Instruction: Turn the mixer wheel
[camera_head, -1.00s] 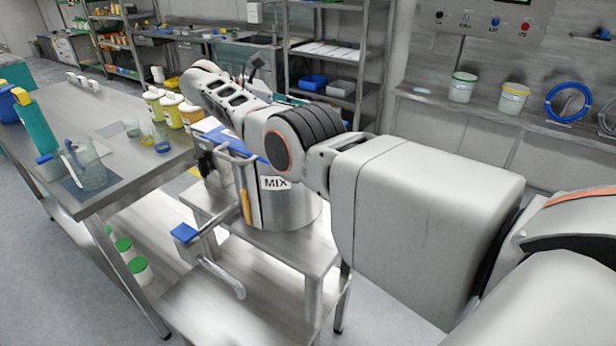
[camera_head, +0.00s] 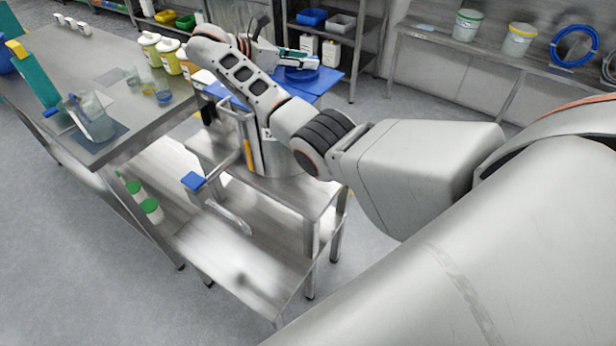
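The steel mixer vessel (camera_head: 278,158) stands on a steel stand, with a blue top (camera_head: 328,84) that shows to the right of my arm. A round blue part (camera_head: 301,74), which looks like the mixer wheel, sits over the blue top. My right arm reaches in from the right and covers much of the vessel and its label. My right gripper (camera_head: 296,56) is at the far end of that arm, just behind and above the round blue part. Its fingers are small and partly hidden, so I cannot tell whether they touch it. My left gripper is out of view.
A steel table (camera_head: 133,98) at left holds a glass jug (camera_head: 92,118), small beakers and yellow-labelled bottles. A blue-ended lever (camera_head: 193,181) sticks out at the stand's front left. A wall shelf (camera_head: 440,38) with tubs and a blue hose is at upper right.

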